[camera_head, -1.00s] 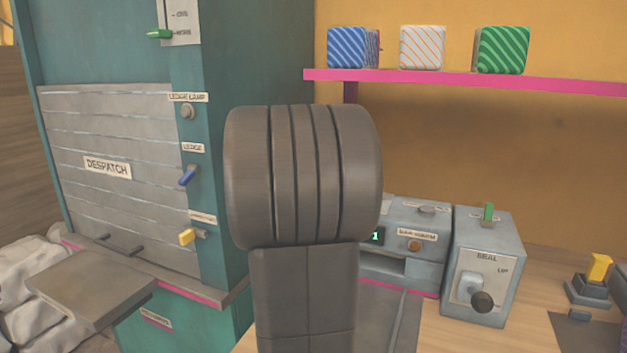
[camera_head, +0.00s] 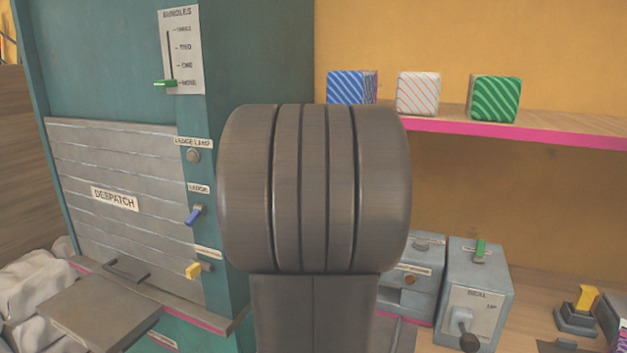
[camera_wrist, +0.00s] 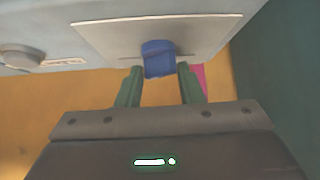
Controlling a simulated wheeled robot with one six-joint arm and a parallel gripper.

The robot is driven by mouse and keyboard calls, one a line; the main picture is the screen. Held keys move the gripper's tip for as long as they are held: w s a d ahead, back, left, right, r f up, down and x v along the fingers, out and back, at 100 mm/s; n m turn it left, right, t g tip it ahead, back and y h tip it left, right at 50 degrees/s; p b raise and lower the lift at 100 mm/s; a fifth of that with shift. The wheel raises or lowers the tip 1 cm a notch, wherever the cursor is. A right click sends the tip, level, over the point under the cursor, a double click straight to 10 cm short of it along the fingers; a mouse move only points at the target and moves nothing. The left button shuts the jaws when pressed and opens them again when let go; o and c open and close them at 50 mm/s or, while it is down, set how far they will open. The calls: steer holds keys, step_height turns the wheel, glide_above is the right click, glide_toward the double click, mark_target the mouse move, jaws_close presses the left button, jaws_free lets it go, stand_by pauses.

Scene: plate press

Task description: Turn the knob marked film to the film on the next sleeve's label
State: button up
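In the wrist view a blue knob (camera_wrist: 158,58) stands out from a pale plate (camera_wrist: 95,32) on a grey housing. My gripper (camera_wrist: 160,70) has its two green fingers apart, one on each side of the knob's near end, with a small gap showing on both sides. No marking on this knob can be read, so I cannot tell whether it is the film knob. In the head view my arm fills the middle and hides my gripper and this knob. No sleeve label can be read.
A grey round knob (camera_wrist: 20,55) sits left in the wrist view. The head view shows a teal despatch cabinet (camera_head: 115,199) left, a seal box (camera_head: 480,292) right, and striped blocks (camera_head: 418,93) on a pink-edged shelf (camera_head: 560,134). A yellow-handled stamp (camera_head: 580,305) stands far right.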

steer(key=shift+d+r+n+y+p, duration=0.1)
steer(key=shift+n+y+p, duration=0.9)
steer(key=shift+n+p, duration=0.25)
steer(key=shift+d+n+y+b, duration=0.15)
steer(key=shift+n+y+b, duration=0.3)
steer(key=shift+n+y, duration=0.75)
steer(key=shift+v, duration=0.85)
